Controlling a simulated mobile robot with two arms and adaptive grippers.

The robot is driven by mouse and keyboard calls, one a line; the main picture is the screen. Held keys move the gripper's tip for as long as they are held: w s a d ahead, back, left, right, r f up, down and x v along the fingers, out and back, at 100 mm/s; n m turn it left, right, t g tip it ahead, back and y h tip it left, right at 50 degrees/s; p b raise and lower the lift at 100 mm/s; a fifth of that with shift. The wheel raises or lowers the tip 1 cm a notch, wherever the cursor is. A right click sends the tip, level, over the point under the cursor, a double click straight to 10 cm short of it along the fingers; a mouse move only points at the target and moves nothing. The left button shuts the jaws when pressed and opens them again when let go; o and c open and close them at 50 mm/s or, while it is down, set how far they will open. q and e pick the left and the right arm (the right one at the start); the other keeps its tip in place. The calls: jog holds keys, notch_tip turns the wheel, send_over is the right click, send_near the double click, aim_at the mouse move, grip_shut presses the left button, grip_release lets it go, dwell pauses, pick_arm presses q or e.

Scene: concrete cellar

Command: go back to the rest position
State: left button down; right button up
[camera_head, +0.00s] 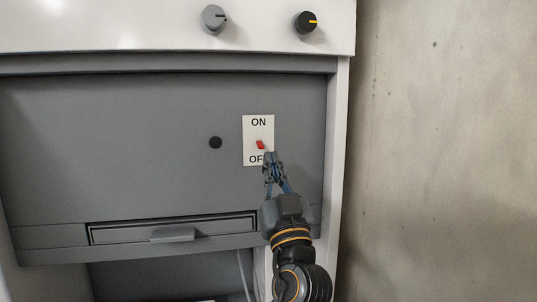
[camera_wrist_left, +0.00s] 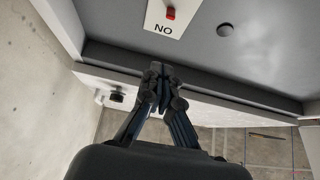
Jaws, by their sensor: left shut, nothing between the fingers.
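My left gripper (camera_head: 272,157) comes up from below in the head view. Its fingers are shut with nothing between them. The tips overlap the lower right corner of the white switch plate (camera_head: 249,134) and hide the end of the OFF label. The red switch (camera_head: 260,145) stands just above and left of the tips. In the left wrist view the closed fingertips (camera_wrist_left: 160,86) are apart from the red switch (camera_wrist_left: 170,13) and its plate, which shows upside down. I cannot tell whether they touch anything. My right gripper is in neither view.
A grey knob (camera_head: 214,18) and a black knob (camera_head: 306,22) sit above. A drawer (camera_head: 172,234) is below. A concrete wall (camera_head: 445,150) stands right of the cabinet.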

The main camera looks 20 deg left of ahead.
pick_arm(q)
jog(key=shift+s+d+f, duration=0.1)
jog(key=shift+s+f, duration=0.15)
jog(key=shift+f, duration=0.05)
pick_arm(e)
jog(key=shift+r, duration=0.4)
